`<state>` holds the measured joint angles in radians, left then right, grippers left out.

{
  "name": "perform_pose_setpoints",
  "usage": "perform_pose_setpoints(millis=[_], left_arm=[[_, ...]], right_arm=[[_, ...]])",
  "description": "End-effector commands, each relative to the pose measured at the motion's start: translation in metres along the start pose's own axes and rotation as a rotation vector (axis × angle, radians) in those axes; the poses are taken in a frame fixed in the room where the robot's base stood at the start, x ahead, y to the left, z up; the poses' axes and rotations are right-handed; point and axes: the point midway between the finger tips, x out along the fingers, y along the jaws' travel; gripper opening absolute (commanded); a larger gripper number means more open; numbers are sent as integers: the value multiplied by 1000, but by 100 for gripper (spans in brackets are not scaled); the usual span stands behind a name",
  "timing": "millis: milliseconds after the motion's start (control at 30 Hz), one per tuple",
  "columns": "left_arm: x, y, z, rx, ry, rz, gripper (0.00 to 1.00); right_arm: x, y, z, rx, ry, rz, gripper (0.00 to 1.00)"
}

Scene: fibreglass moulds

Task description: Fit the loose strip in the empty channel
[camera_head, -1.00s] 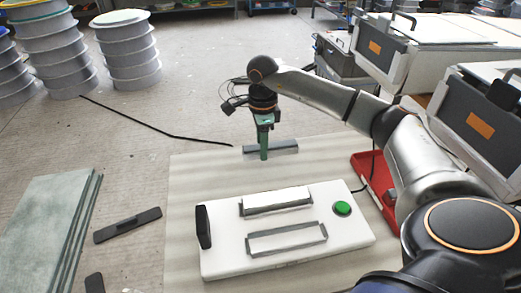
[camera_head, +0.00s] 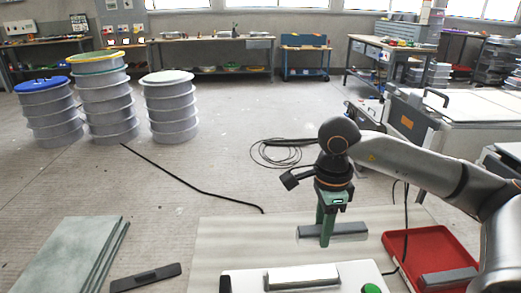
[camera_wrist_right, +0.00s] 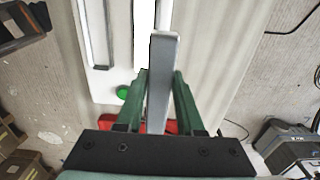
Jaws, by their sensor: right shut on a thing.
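My right gripper (camera_head: 325,236) is shut on a loose grey strip (camera_head: 348,230), over the far part of the pale mat. In the right wrist view the strip (camera_wrist_right: 161,75) stands between the two green fingers (camera_wrist_right: 160,90). A white board (camera_head: 240,281) lies nearer me, cut off by the lower edge of the head view. One of its channels holds a pale strip (camera_head: 302,276). The wrist view also shows this board, with a grey-framed channel (camera_wrist_right: 95,35) that looks empty. My left gripper is out of view.
A green button (camera_head: 371,288) sits on the board. A red tray (camera_head: 432,242) with a grey bar stands right of the mat (camera_head: 225,240). A dark bar (camera_head: 146,277) and greenish slabs (camera_head: 65,255) lie left. A black cable crosses the floor.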

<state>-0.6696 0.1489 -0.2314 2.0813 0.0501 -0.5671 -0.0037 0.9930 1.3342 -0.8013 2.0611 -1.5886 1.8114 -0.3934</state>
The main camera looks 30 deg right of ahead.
Motion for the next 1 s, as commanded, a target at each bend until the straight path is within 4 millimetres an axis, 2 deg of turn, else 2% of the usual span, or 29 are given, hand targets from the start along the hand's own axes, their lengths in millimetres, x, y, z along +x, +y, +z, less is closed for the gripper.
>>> perform_pose_setpoints(millis=[167,333,1000], left_arm=[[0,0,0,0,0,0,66],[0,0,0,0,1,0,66],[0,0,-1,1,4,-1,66]], right_arm=[[0,1,2,-26,-1,0,0],[4,0,18,-202,-2,-1,0],[20,12,123,-1443,0,-3,0]])
